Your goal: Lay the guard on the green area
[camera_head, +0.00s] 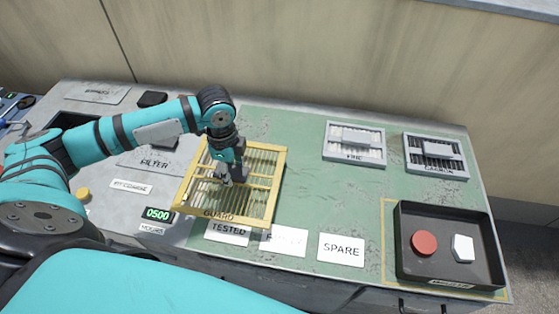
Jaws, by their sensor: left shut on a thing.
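The guard (262,183) is a yellow frame with pale slats and the word GUARD on its near edge. It is over the left edge of the green area (310,195), partly over the grey part of the bench (110,205). My left gripper (228,178) points down at the middle of the guard and is shut on it, hiding some slats. I cannot tell whether the guard touches the surface or is slightly above it. My right gripper is not in view.
Two slatted panels, one white (370,158) and one darker (457,163), lie at the back right. A black tray (402,240) holds a red disc (424,244) and a white hexagonal piece (463,249). White labels, including SPARE (341,249), line the front. The middle of the green area is clear.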

